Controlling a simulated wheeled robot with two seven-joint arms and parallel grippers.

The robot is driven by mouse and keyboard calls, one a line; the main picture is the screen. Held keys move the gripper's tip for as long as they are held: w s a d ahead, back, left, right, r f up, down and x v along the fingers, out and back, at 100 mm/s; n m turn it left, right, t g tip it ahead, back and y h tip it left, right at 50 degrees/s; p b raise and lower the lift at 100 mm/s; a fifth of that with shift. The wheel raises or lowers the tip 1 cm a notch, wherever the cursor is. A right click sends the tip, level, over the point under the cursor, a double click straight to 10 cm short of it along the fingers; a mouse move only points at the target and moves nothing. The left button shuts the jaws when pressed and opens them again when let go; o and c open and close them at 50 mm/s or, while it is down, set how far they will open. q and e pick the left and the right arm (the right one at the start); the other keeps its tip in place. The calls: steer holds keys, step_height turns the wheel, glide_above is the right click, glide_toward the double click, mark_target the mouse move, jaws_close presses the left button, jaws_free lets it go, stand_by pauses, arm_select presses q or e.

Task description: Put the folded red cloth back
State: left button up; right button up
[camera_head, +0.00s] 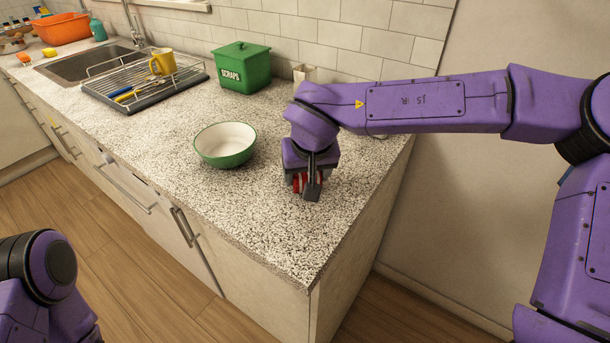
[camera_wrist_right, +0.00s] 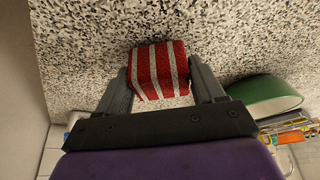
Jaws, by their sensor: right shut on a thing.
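The folded red cloth, striped with white, shows clearly in the right wrist view (camera_wrist_right: 159,70) between the two fingers. In the head view only a small red part of the cloth (camera_head: 296,183) shows, the rest hidden by my gripper. My right gripper (camera_head: 308,188) points down at the speckled counter (camera_head: 260,215) near its front right end, shut on the cloth. I cannot tell whether the cloth touches the counter. My left gripper is out of view; only part of my left arm shows at the lower left.
A green bowl (camera_head: 225,146) with a white inside stands left of my right gripper. A green scraps bin (camera_head: 241,68) and a partly hidden pale container (camera_head: 304,73) stand behind. A dish rack (camera_head: 140,82) holds a yellow mug (camera_head: 162,62). The counter's front middle is clear.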

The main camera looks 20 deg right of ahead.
steer(key=shift+w+f, duration=0.2)
steer(key=shift+f, duration=0.1)
steer(key=shift+s+a, duration=0.1)
steer(key=shift+s, duration=0.1)
steer(key=o, duration=0.9)
steer(key=shift+w+f, duration=0.1)
steer(key=shift+o, duration=0.2)
steer(key=p+v, duration=0.1)
steer(key=v, duration=1.1)
